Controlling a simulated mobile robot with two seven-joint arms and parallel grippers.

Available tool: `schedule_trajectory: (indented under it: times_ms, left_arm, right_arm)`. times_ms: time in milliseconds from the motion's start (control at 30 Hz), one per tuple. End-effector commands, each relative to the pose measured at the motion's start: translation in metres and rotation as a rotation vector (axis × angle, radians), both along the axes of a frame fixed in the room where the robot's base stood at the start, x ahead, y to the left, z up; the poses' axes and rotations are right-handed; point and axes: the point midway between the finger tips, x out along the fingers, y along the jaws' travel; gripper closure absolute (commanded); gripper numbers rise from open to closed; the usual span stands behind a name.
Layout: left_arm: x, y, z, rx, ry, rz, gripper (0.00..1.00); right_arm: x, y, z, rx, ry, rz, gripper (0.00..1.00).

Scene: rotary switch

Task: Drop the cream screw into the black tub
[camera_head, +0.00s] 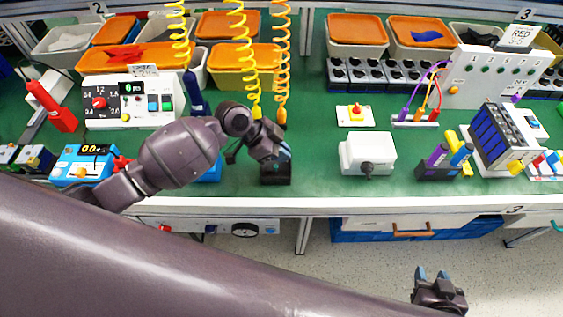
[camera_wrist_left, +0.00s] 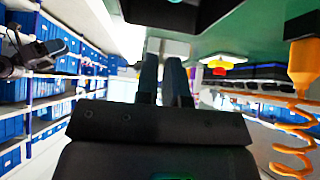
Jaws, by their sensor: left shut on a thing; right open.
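My left gripper (camera_head: 281,155) is low over the front of the green bench, at the small black tub (camera_head: 276,181). The tub stands near the bench's front edge, partly covered by the gripper. In the left wrist view, the fingers (camera_wrist_left: 164,82) are close together, and a dark block, seemingly the tub (camera_wrist_left: 170,12), shows beyond them at the top. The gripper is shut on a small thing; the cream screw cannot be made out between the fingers. My right gripper (camera_head: 437,275) is open and empty, in front of the bench over the floor.
A white box with a dark knob (camera_head: 367,153) stands right of the tub. A yellow base with a red button (camera_head: 355,114) is behind it. Yellow and orange coiled cords (camera_head: 282,60) hang behind my left gripper. Green bench top is bare between tub and white box.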

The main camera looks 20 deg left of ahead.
Motion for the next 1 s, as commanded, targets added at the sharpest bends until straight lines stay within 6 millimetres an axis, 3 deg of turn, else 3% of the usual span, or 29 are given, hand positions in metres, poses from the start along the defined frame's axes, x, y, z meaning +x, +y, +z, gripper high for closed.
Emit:
schedule_trajectory:
  times_ms: [233, 500, 900, 933, 1000]
  left_arm:
    - [0.000, 0.000, -0.015, -0.001, 0.002, 0.001, 1.00]
    - [0.000, 0.000, -0.048, -0.001, 0.002, 0.001, 1.00]
    - [0.000, 0.000, -0.053, 0.001, 0.001, 0.001, 1.00]
    - [0.000, 0.000, -0.053, 0.001, 0.001, 0.001, 0.89]
    - [0.000, 0.000, -0.052, 0.000, 0.000, 0.000, 0.79]
  right_arm:
    - [-0.001, 0.000, -0.003, 0.000, 0.004, 0.000, 0.57]
    - [0.004, 0.001, -0.004, 0.000, -0.006, 0.003, 0.57]
    - [0.008, 0.001, -0.002, 0.000, -0.016, 0.005, 0.57]
    - [0.008, 0.001, -0.003, 0.000, -0.015, 0.005, 0.57]
    - [0.006, 0.001, -0.003, 0.000, -0.013, 0.004, 0.57]
